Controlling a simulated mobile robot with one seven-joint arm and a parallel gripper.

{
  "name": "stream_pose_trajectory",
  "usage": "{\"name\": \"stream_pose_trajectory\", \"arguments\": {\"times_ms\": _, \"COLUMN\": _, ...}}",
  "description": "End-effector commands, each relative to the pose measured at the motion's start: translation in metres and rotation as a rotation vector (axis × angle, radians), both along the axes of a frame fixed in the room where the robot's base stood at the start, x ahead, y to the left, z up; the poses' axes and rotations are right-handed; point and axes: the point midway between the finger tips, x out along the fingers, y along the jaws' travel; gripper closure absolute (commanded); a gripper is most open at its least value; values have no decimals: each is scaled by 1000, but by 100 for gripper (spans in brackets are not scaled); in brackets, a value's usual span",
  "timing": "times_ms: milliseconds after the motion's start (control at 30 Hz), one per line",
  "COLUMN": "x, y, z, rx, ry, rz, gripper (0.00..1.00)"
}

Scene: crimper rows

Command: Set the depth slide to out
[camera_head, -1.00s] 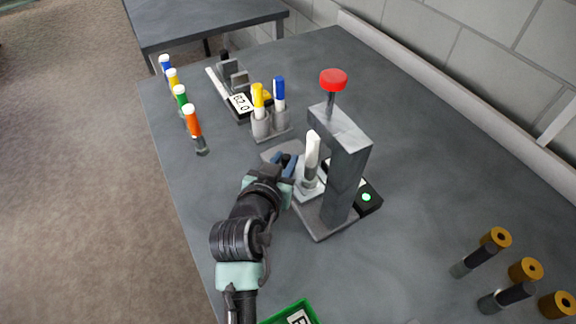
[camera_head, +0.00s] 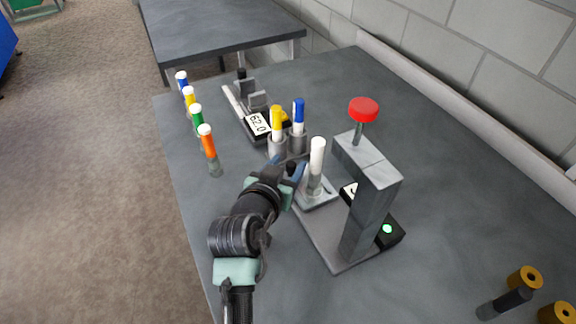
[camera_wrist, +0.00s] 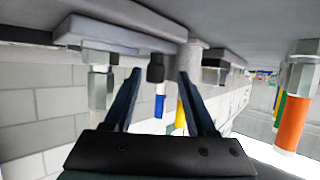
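The press (camera_head: 372,205) is a grey frame with a red knob (camera_head: 363,108) on top. Beside its upright, on the base, a light grey slide plate (camera_head: 318,196) carries an upright white-topped post (camera_head: 317,165). The plate sits clear of the upright, on its left. My gripper (camera_head: 289,168) is low at the plate's left end. I cannot tell whether the knob belongs to the slide.
Yellow (camera_head: 277,122) and blue (camera_head: 299,115) markers stand in holders just behind my gripper. A gauge reading 62.0 (camera_head: 257,124) lies farther back. Several coloured markers line the left table edge, including an orange one (camera_head: 207,143). Brass-topped pieces (camera_head: 524,279) are front right.

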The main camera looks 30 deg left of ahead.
Motion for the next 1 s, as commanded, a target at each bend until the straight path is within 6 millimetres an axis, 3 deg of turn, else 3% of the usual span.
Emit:
{"name": "stream_pose_trajectory", "arguments": {"times_ms": 367, "x": -9, "y": -3, "z": 3, "rx": -4, "ry": 2, "rz": -3, "gripper": 44}}
{"name": "stream_pose_trajectory", "arguments": {"times_ms": 800, "x": -85, "y": -12, "z": 34, "rx": -1, "ry": 1, "rz": -1, "gripper": 44}}
{"name": "stream_pose_trajectory", "arguments": {"times_ms": 1000, "x": -110, "y": -15, "z": 45, "rx": -1, "ry": 1, "rz": -1, "gripper": 44}}
